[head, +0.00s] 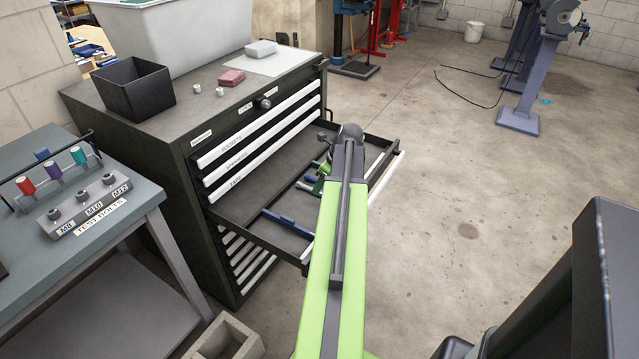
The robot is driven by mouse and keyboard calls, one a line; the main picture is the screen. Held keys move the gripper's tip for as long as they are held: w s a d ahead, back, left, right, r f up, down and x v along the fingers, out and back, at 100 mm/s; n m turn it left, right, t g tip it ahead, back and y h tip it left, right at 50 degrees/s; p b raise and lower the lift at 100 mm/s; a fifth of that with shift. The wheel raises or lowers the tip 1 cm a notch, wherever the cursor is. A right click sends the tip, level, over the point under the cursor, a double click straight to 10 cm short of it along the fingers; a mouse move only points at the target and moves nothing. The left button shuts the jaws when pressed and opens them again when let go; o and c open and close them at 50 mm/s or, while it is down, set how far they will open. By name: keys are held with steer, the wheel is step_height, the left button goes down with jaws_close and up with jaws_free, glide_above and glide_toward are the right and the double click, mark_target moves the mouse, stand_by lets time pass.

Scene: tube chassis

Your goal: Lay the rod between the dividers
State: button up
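An open drawer (262,232) is pulled out of the dark tool cabinet, with a white front edge. Inside lies a long blue bar (287,219); I cannot tell whether it is a divider or the rod. Thin dark strips that look like dividers (303,187) run across the drawer further back. Small blue and green pieces lie near my arm, too small to identify. My green arm reaches over the drawer and covers its middle. My gripper (325,166) is at the arm's far end, low over the drawer, mostly hidden by the arm; its fingers and anything between them cannot be made out.
A bench (120,235) with a labelled test-bolt block stands at left. Open concrete floor (470,200) lies to the right.

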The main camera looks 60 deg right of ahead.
steer(key=p+v, duration=1.1)
steer(key=v, duration=0.3)
steer(key=shift+r, duration=0.15)
